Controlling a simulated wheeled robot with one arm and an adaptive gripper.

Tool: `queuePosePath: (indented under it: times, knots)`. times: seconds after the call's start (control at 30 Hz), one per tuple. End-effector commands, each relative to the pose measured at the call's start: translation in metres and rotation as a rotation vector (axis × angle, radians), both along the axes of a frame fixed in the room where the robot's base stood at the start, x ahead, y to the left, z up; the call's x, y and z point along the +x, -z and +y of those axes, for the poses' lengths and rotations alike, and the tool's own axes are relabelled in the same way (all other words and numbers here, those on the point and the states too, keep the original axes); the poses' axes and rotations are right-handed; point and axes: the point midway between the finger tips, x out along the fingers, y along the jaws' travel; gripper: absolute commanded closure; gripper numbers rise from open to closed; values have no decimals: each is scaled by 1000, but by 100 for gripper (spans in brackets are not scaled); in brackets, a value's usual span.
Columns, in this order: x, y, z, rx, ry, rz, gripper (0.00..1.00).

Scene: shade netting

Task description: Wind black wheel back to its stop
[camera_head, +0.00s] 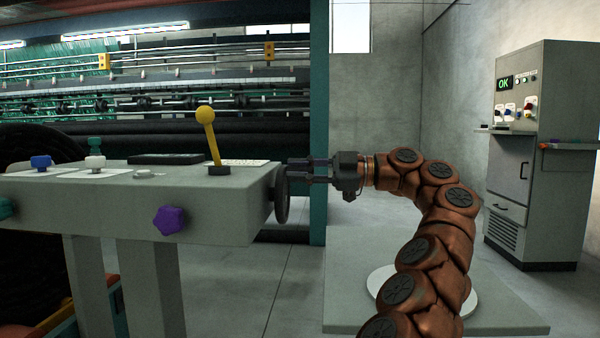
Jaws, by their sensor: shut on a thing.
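The black wheel (281,195) is mounted on the right end face of the grey console (140,203) and shows nearly edge-on. My gripper (291,173) reaches in from the right at the end of my orange-brown arm. Its fingers point left and are shut on the wheel near its upper part. The exact contact of the fingertips on the rim is too small to make out. The wheel's face and any stop mark cannot be seen from this side.
A yellow-knobbed lever (208,125) stands on the console top. A purple star knob (168,220) sticks out of its front. A teal machine post (319,120) rises behind my gripper. A grey control cabinet (545,150) with a green OK display stands at the right.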

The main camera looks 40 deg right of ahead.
Motion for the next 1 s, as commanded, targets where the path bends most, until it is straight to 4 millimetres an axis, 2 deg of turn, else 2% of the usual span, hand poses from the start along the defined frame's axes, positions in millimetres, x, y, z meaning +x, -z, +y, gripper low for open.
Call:
queuePosePath:
  times: [0.2, 0.23, 0.43, 1.0]
  knots:
    - [0, 1, 0, 0, -1, 2, 100]
    - [0, 1, 0, 0, -1, 2, 75]
    - [0, 1, 0, 0, -1, 1, 54]
    - [-5, 0, -6, -1, -1, 2, 53]
